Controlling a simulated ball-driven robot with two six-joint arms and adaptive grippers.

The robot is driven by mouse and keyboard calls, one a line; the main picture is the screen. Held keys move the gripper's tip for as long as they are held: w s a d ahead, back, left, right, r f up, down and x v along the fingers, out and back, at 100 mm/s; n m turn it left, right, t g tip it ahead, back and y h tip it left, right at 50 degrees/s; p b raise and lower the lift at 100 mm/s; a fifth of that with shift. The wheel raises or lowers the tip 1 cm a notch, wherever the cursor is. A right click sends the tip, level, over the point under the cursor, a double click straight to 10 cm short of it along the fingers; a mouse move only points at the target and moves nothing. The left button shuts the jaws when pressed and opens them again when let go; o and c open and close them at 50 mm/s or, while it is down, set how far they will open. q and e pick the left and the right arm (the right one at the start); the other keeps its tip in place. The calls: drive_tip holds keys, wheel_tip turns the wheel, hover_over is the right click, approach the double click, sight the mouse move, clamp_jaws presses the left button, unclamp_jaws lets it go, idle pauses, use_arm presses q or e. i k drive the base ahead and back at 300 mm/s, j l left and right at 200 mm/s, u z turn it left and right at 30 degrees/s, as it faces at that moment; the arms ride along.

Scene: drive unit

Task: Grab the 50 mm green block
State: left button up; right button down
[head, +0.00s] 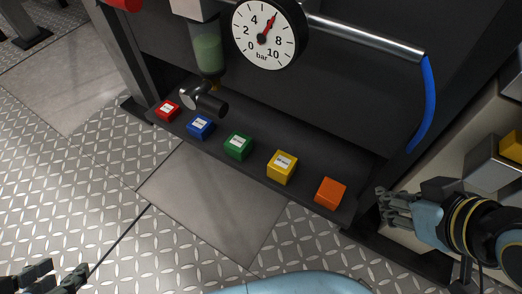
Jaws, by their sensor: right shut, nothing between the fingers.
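The green block (238,146) sits on the dark shelf (262,141) of the drive unit, in the middle of a row of coloured blocks. It has a white label on top, too small to read. My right gripper (383,205) is at the right, shut and empty, beyond the shelf's right end and well apart from the green block. My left gripper (57,280) is at the bottom left edge over the floor, far from the block. Its fingers stand apart with nothing visible between them, and its lower part is cut off.
Red (167,111), blue (200,127), yellow (282,167) and orange (330,193) blocks share the shelf. Above hang a pressure gauge (268,33), a bowl with green contents (207,50) and a dark fitting (205,101). A blue hose (425,100) hangs at right. The front floor is clear.

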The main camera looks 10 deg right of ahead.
sight(238, 145)
drive_tip(key=i+j+z, duration=0.35)
drive_tip(key=j+z, duration=0.15)
drive_tip(key=j, duration=0.2)
drive_tip(key=i+j+z, duration=0.2)
drive_tip(key=j, duration=0.25)
drive_tip(key=j+z, duration=0.25)
drive_tip(key=j, duration=0.15)
